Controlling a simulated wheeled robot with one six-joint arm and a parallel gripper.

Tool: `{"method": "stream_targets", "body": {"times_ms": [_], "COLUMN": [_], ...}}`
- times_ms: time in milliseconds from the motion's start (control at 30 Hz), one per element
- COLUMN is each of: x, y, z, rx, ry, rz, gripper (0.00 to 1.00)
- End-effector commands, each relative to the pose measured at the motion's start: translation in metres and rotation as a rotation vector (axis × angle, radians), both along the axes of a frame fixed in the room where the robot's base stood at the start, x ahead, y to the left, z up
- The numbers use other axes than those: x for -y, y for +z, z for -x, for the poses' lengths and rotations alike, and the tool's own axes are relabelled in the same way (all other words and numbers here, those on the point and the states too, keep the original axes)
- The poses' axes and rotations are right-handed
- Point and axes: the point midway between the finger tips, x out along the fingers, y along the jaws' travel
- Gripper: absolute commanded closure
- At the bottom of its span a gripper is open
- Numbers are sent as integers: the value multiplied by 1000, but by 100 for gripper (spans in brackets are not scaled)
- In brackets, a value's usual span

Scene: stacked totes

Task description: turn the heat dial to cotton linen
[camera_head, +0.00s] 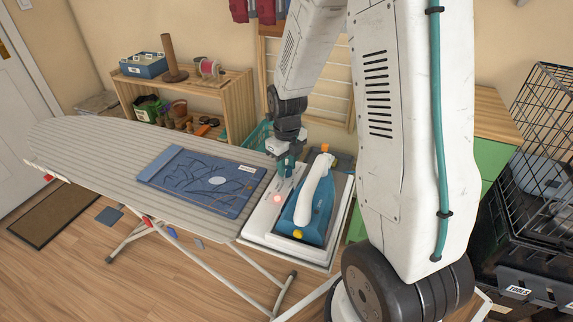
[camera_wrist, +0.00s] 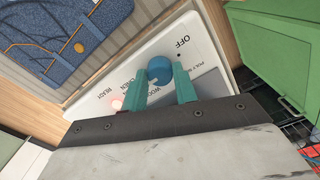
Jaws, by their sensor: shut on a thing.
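The blue heat dial (camera_wrist: 159,70) sits on the white panel of the iron station (camera_wrist: 200,49). Printed words around it include OFF, POLY, WOO(L), LINEN and READY, partly covered by my fingers. My gripper (camera_wrist: 162,74) has its two teal fingers on either side of the dial and is shut on it. I cannot tell which setting the dial points to. In the head view my gripper (camera_head: 286,166) reaches down to the station's far left part, and the dial is hidden there. A small reddish light (camera_wrist: 117,103) glows beside the READY word.
The blue iron with white handle (camera_head: 317,195) rests on the station, close to the right of my gripper. A folded blue cloth (camera_head: 200,180) lies on the striped ironing board (camera_head: 90,140) to the left. A wooden shelf (camera_head: 236,90) stands behind; a wire crate (camera_head: 545,130) is at right.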

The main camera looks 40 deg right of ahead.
Motion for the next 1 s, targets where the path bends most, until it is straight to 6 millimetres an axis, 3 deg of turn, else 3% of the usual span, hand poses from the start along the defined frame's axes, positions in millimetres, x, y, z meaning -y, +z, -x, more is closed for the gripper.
{"method": "stream_targets", "body": {"times_ms": [167,200,267,300,633,1000], "x": [0,0,0,0,0,0], "y": [1,1,1,1,5,64], "z": [-1,-1,-1,-1,-1,-1], "rx": [3,3,2,2,3,5], "ry": [0,0,0,0,1,0], "rz": [0,0,1,1,0,1], "gripper": [94,69,52,50,50,50]}}
